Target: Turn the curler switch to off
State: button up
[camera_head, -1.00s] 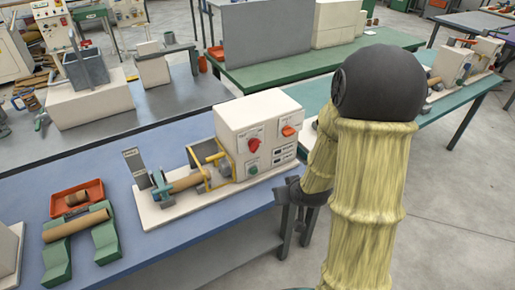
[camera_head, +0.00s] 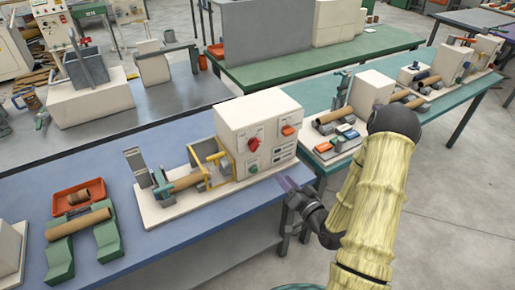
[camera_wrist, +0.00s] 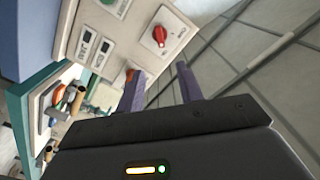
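The spiral winder's white control box (camera_head: 231,123) stands on the blue bench. Its face carries a red rotary knob (camera_head: 254,144), an orange-red control (camera_head: 288,130) and a green button (camera_head: 253,168). Their labels are too small to read, so which is the curler switch cannot be told. My gripper (camera_head: 284,184) is in front of the box, lower right of the panel, apart from it. In the wrist view its two purple fingers (camera_wrist: 159,69) are spread with nothing between them. The red knob (camera_wrist: 160,35) shows beyond the fingertips, with a pale mark; the orange-red control (camera_wrist: 130,74) is partly hidden by the left finger.
A yellow guard frame (camera_head: 212,163) and a brown tube (camera_head: 186,182) sit left of the box on the white base. A red tray (camera_head: 79,197) and green stands (camera_head: 108,242) are farther left. A teal bench (camera_head: 329,168) lies behind right. The floor at right is clear.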

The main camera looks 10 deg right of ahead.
aim_at(257, 147)
jog(key=shift+w, duration=0.15)
jog(key=p+x, duration=0.5)
jog(key=x, duration=1.2)
jog(key=shift+w, duration=0.1)
jog(key=shift+c, duration=0.5)
grip_shut()
